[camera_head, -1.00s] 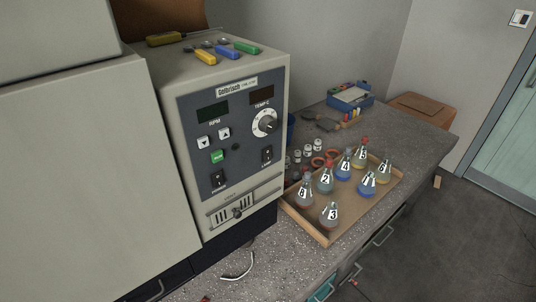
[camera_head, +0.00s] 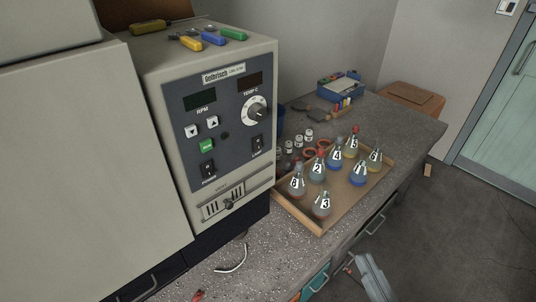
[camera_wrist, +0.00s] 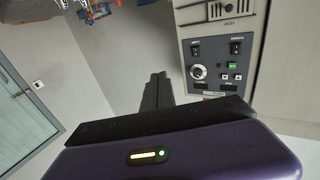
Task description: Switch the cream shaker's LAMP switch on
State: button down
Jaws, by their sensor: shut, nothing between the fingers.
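The cream shaker (camera_head: 231,135) stands on the bench at the left, its dark control panel facing the room. The LAMP switch (camera_head: 257,143) is a black rocker at the panel's lower right, under the white TEMP dial (camera_head: 254,109). Its position is too small to tell. The POWER switch (camera_head: 207,170) is at the lower left, under a green button. In the wrist view the panel appears inverted, with the LAMP switch (camera_wrist: 196,48) above the dial. My gripper (camera_wrist: 159,76) is shut and empty, left of the panel in that view and apart from it.
A wooden tray (camera_head: 281,207) with several numbered flasks stands on the bench right of the shaker. Several colour-handled tools (camera_head: 213,39) lie on the shaker's top. A curved handle (camera_head: 233,262) lies near the front. A blue box (camera_head: 341,88) stands at the back.

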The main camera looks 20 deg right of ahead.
jog(key=w+d+r+n+t+y+b, duration=0.1)
jog(key=w+d+r+n, duration=0.3)
jog(key=w, duration=0.4)
jog(key=w+d+r+n+y, duration=0.1)
jog(key=w+d+r+n, duration=0.1)
jog(key=w+r+n, duration=0.45)
jog(key=w+a+f+n+g+y, duration=0.2)
jog(key=a+n+y, duration=0.4)
jog(key=n, duration=0.7)
notch_tip(320, 180, down, 2)
jog(key=shift+w+a+f+g+y, duration=0.15)
jog(key=shift+a+g+y, duration=0.25)
jog(key=shift+a+g, duration=0.25)
jog(key=shift+w+a, duration=0.1)
